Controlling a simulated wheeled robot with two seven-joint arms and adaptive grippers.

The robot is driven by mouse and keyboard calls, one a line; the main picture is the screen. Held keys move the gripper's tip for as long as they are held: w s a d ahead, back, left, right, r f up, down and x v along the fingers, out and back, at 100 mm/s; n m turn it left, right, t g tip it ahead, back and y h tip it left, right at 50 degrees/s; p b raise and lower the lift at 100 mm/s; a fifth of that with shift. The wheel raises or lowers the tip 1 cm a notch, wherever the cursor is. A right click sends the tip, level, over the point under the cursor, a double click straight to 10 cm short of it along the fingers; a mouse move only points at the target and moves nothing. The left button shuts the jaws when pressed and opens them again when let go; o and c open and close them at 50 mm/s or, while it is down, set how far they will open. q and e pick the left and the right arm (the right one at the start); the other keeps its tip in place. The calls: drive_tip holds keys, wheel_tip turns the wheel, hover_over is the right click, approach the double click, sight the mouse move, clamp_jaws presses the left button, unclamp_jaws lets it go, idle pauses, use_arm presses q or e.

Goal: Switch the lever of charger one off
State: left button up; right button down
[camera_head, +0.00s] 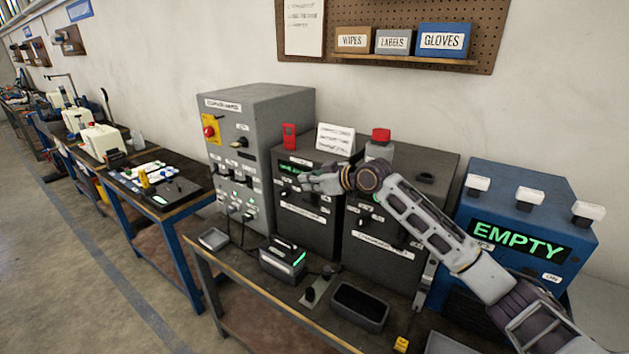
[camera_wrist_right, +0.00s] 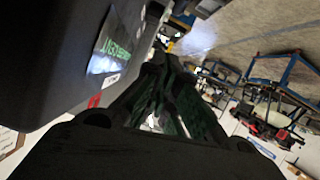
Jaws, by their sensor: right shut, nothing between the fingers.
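Two dark charger boxes stand side by side on the bench. The left one (camera_head: 300,217) has a lit green display (camera_head: 288,168) high on its front, and it also shows in the right wrist view (camera_wrist_right: 45,60) with its green display (camera_wrist_right: 115,45). The right one (camera_head: 385,262) stands partly behind my forearm. My right gripper (camera_head: 302,183) is shut and empty at the front of the left charger, just below its display; its dark fingers fill the middle of the wrist view (camera_wrist_right: 165,95). The lever there is mostly hidden by the gripper, and I cannot tell its position or whether they touch.
A grey power cabinet (camera_head: 262,110) with a red knob stands left of the chargers. A blue box reading EMPTY (camera_head: 490,205) stands at right. A battery pack (camera_head: 283,260) with a green light, a dark tray (camera_head: 358,307) and a small grey tray (camera_head: 213,239) lie in front.

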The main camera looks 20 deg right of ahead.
sight(310, 203)
use_arm(q)
drive_tip(key=shift+s+a+r+p, duration=0.15)
drive_tip(key=shift+r+p, duration=0.15)
use_arm(e)
drive_tip(key=shift+w+d+f, duration=0.1)
drive_tip(key=shift+d+f, duration=0.05)
drive_tip(key=shift+f, duration=0.9)
drive_tip(key=shift+w+d+f, duration=0.1)
drive_tip(key=shift+f, duration=0.9)
